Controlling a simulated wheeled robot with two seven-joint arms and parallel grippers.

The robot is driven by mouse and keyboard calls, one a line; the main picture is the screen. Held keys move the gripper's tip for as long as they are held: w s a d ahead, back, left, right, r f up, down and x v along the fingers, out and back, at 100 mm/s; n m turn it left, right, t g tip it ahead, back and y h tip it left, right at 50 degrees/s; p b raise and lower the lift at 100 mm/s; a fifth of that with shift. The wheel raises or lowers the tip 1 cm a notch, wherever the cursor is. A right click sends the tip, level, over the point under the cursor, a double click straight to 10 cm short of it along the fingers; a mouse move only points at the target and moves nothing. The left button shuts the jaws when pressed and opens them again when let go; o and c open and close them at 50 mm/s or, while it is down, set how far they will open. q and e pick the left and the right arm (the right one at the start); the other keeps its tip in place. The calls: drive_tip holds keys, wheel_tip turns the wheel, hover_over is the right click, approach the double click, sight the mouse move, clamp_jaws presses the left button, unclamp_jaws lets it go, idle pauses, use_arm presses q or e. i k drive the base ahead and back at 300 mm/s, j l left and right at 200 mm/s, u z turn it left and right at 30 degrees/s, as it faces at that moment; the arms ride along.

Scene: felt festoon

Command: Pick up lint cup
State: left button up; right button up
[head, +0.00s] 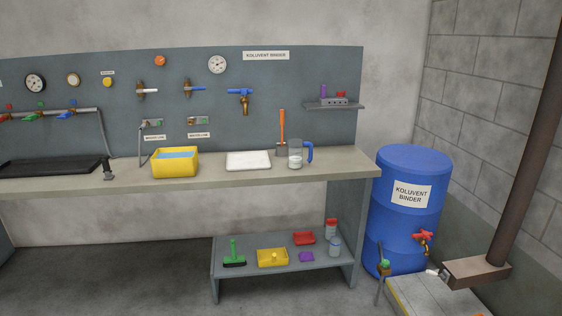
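No object is labelled as the lint cup, and I cannot tell for sure which one it is. A clear jug with a blue handle (296,155) stands upright on the bench, right of centre. Two small jars stand on the low shelf: one with a red lid (331,228) and a pale one with a bluish top (334,246) just in front of it. Neither of my grippers can be made out in the head view.
The bench (220,177) holds a yellow basin (175,162), a white tray (248,160) and a black tray (52,167). The low shelf (225,265) holds a green brush, a yellow tray and small pieces. A blue barrel (405,210) and a brown post (520,150) stand right.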

sight(335, 247)
drive_tip(key=i+z, duration=0.2)
drive_tip(key=i, duration=0.3)
drive_tip(key=i+j+z, duration=0.2)
drive_tip(key=i, duration=0.25)
drive_tip(key=i+j+z, duration=0.2)
drive_tip(key=i, duration=0.25)
drive_tip(key=i+j+z, duration=0.35)
drive_tip(key=i+z, duration=0.15)
drive_tip(key=i+j+z, duration=0.45)
drive_tip(key=j, duration=0.15)
